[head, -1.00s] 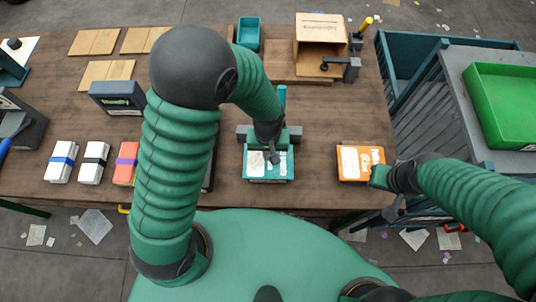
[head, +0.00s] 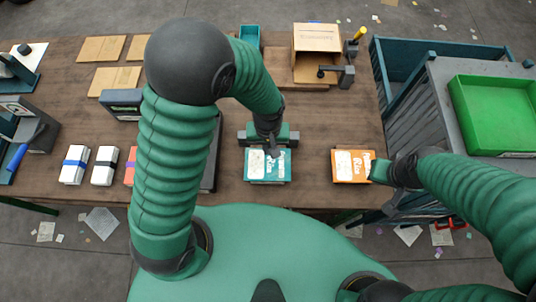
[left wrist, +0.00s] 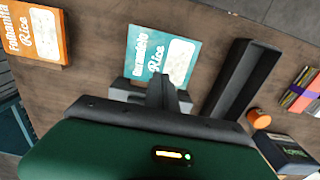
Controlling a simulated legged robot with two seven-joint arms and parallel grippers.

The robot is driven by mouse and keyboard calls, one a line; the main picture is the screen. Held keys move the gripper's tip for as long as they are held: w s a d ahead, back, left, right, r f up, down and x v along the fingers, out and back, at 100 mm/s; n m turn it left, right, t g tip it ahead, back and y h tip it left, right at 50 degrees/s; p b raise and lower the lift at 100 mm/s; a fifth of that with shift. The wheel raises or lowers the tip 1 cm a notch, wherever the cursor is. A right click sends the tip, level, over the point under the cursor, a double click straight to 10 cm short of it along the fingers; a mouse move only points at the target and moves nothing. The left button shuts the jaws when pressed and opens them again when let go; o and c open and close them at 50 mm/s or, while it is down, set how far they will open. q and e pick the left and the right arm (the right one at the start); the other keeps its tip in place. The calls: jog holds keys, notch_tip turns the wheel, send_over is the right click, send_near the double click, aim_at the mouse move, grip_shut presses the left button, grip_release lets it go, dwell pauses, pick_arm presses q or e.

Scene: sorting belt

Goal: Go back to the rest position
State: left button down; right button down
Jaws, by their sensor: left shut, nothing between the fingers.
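My left gripper (head: 271,149) is shut and empty. In the head view it overlaps the far edge of a teal rice pack (head: 268,168); whether it touches the pack I cannot tell. The left wrist view shows the gripper's fingers (left wrist: 160,92) beside the teal pack (left wrist: 160,55), with nothing between them. My right gripper (head: 380,172) is at the right edge of an orange rice pack (head: 350,167). Its fingers are too small and hidden to show whether they are open. The orange pack also shows in the left wrist view (left wrist: 38,32).
White packs with blue (head: 74,165) and black (head: 104,166) bands lie at the left of the brown table (head: 315,125). An open cardboard box (head: 317,40) stands at the back. A green tray (head: 497,115) is at the right. Bare tabletop lies between the teal and orange packs.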

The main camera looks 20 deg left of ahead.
pick_arm(q)
jog(key=shift+a, duration=0.15)
jog(key=s+a+r+m+t+b, duration=0.2)
jog(key=s+a+r+m+b, duration=0.1)
jog(key=a+r, duration=0.3)
jog(key=shift+s+a+r+t+b, duration=0.25)
jog(key=shift+a+b, duration=0.25)
jog(key=shift+a, duration=0.6)
jog(key=shift+s, duration=0.2)
